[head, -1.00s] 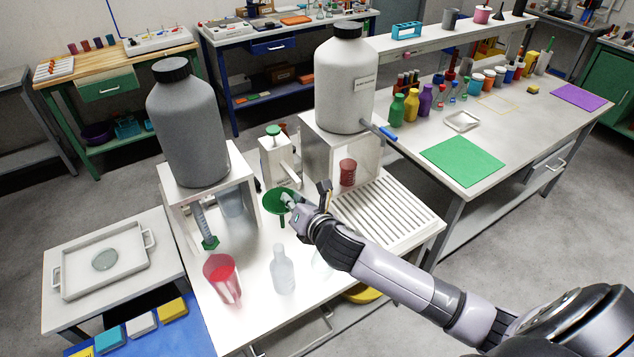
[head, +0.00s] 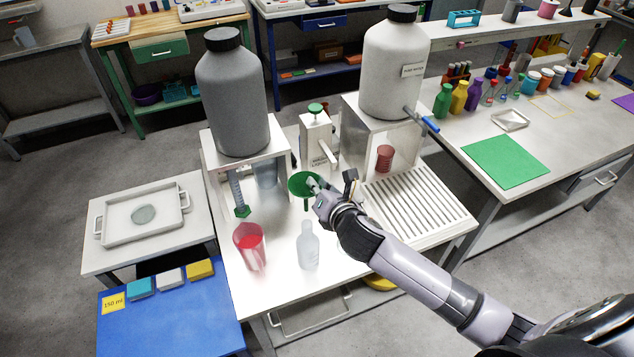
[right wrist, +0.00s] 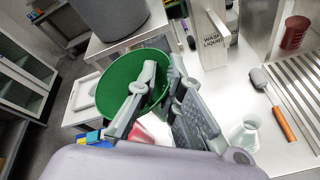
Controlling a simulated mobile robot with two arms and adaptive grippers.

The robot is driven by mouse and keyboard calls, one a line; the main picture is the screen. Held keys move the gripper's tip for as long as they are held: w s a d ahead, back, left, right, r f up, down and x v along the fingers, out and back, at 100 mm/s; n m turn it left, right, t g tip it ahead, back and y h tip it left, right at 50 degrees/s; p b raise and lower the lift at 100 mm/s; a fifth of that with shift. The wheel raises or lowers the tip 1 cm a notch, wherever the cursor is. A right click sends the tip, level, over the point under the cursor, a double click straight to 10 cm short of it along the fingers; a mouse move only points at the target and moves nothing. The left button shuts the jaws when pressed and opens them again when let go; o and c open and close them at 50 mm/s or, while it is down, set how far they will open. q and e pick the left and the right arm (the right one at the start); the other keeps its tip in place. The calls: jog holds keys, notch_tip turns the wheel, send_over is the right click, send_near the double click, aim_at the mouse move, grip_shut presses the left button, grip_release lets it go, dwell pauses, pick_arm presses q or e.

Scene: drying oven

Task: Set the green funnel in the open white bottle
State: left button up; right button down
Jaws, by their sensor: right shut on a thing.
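The green funnel (head: 303,183) is held in my right gripper (head: 318,190), its cone up and stem down, above the white bench. In the right wrist view the funnel's wide green cone (right wrist: 128,82) sits at the fingers of the right gripper (right wrist: 160,80), which are shut on its rim. The whitish, translucent bottle (head: 308,247) stands upright on the bench, lower in the head view than the funnel and apart from it. Its neck points up with no cap visible. My left gripper is not in view.
A red beaker (head: 249,247) stands left of the bottle. A grey canister (head: 232,95) and a white canister (head: 394,65) stand on raised stands behind. A wash-liquid dispenser (head: 316,135) is behind the funnel. A slatted drain rack (head: 420,208) lies to the right.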

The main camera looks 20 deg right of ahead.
notch_tip(320, 180, down, 11)
jog(key=b, duration=0.6)
jog(key=shift+r+b, duration=0.15)
jog(key=shift+b, duration=0.25)
dwell(0.4)
jog(key=c, duration=1.7)
grip_release()
jog(key=shift+o, duration=0.2)
jog(key=shift+s, duration=0.1)
jog(key=v, duration=1.1)
jog(key=shift+s+r, duration=0.2)
jog(key=shift+s, duration=0.15)
